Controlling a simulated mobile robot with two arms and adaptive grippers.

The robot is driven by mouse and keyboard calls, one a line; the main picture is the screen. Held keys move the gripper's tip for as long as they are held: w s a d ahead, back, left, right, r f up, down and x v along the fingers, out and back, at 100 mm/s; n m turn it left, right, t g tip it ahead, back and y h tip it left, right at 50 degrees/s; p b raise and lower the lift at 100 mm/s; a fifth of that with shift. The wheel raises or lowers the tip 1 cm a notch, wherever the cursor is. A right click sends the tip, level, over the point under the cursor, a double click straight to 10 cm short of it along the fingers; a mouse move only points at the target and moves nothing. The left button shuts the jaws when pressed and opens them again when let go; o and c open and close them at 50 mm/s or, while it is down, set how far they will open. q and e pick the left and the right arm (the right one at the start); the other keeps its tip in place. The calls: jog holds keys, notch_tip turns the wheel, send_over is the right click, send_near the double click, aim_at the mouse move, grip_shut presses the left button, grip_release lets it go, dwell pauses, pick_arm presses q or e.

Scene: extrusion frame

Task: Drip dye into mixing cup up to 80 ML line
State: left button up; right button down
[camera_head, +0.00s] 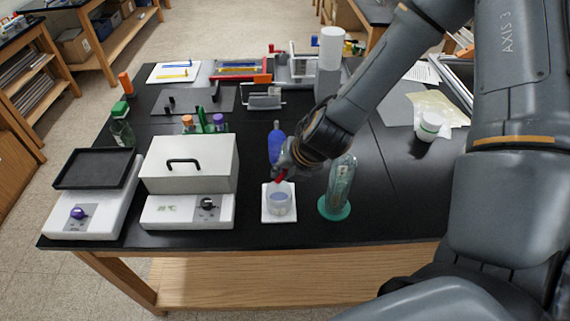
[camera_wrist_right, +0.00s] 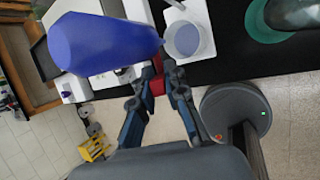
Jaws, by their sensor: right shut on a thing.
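My right gripper (camera_head: 284,171) comes in from the right and is shut beside the mixing cup, slightly above and behind it. In the wrist view its fingertips (camera_wrist_right: 164,76) close around a red piece. A blue bottle (camera_head: 276,143) rises above the fingers; in the wrist view this bottle (camera_wrist_right: 105,42) looms large, narrowing toward the red piece. The join between them is hard to see. The clear mixing cup (camera_head: 279,202) stands on a white square base (camera_head: 266,217); the cup also shows in the wrist view (camera_wrist_right: 186,40). Its markings and fill level are unreadable. My left gripper is out of view.
A clear glass bottle (camera_head: 342,183) on a round green base stands close right of the cup. White instruments (camera_head: 188,212) with a box and a black tray (camera_head: 95,168) fill the left. Small coloured-cap bottles and racks stand behind. A white-lidded jar (camera_head: 429,126) sits at right.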

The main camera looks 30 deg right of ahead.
jog(key=shift+a+r+g+h+p, duration=0.15)
jog(key=shift+r+g+h+p, duration=0.2)
jog(key=shift+p, duration=0.2)
jog(key=shift+w+a+f+g+h+p, duration=0.15)
jog(key=shift+g+h+p, duration=0.1)
jog(key=shift+h+p, duration=0.25)
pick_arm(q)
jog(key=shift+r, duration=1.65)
pick_arm(e)
jog(key=shift+w+a+f+n+g+h, duration=0.1)
jog(key=shift+a+n+g+h, duration=0.1)
jog(key=shift+n+g+h, duration=0.35)
jog(key=shift+h, duration=0.4)
jog(key=c, duration=1.4)
grip_release()
jog(key=shift+o, duration=0.2)
jog(key=v, duration=1.2)
